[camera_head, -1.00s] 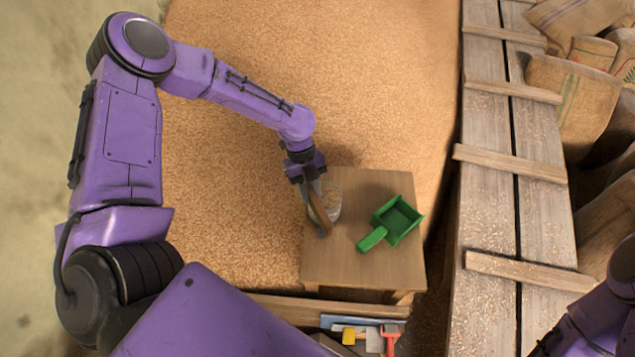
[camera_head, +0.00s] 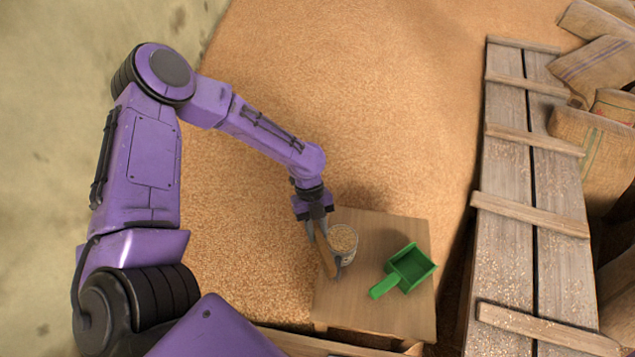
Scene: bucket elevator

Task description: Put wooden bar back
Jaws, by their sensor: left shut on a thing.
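A wooden bar (camera_head: 326,256) hangs tilted from my left gripper (camera_head: 318,226), over the left edge of the small wooden table (camera_head: 375,309). My left gripper is shut on the bar. The bar is just left of a clear cup of grain (camera_head: 343,239) and overlaps it in the view. I cannot tell whether the bar touches the cup or the table top. My right gripper is not in view.
A green scoop (camera_head: 404,272) lies on the right half of the table. Grain (camera_head: 420,100) spreads behind the table. A slatted plank walkway (camera_head: 510,240) runs along the right, with burlap sacks (camera_head: 585,140) beyond it.

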